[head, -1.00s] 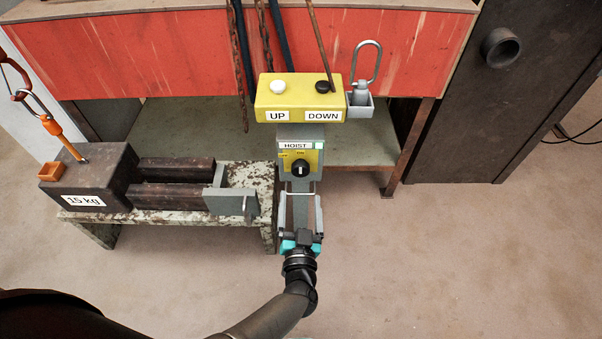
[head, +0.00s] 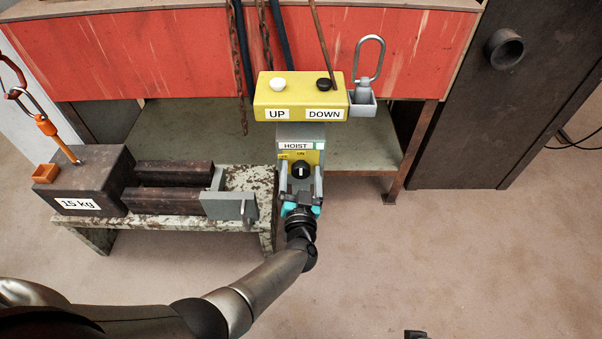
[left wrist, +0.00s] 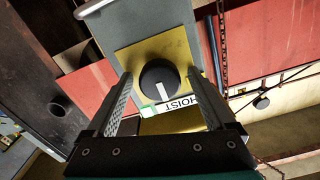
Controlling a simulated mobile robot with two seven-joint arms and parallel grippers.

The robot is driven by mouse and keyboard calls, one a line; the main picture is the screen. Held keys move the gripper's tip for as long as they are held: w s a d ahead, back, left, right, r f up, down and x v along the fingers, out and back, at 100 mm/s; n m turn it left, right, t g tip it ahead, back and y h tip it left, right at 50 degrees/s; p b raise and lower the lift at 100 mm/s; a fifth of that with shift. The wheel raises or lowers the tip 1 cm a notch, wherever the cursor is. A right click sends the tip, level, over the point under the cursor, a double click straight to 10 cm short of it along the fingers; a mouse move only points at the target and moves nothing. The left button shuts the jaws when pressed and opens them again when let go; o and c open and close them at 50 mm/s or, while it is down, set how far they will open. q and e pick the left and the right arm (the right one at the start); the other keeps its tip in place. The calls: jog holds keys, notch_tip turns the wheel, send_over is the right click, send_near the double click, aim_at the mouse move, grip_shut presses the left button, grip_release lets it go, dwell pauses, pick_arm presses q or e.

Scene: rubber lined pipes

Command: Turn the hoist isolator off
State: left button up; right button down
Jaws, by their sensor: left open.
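The hoist isolator is a black round knob (head: 301,171) with a white pointer mark on a yellow plate, under a HOIST label (head: 296,146). In the head view the white mark stands upright, toward the ON lettering above it. My left gripper (head: 301,178) has its open fingers on either side of the knob, coming from below. In the left wrist view the knob (left wrist: 159,80) shows between the two open fingers (left wrist: 160,92), with gaps on both sides. I see no contact. The OFF lettering is too small to read surely.
A yellow UP/DOWN box (head: 300,98) sits just above the isolator, with a grey holder and shackle (head: 362,98) at its right. A 15 kg block (head: 85,185) and a grey clamp (head: 230,205) stand on a worn bench at the left. Floor to the right is clear.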

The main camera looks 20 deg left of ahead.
pick_arm(q)
jog(key=c, duration=1.4)
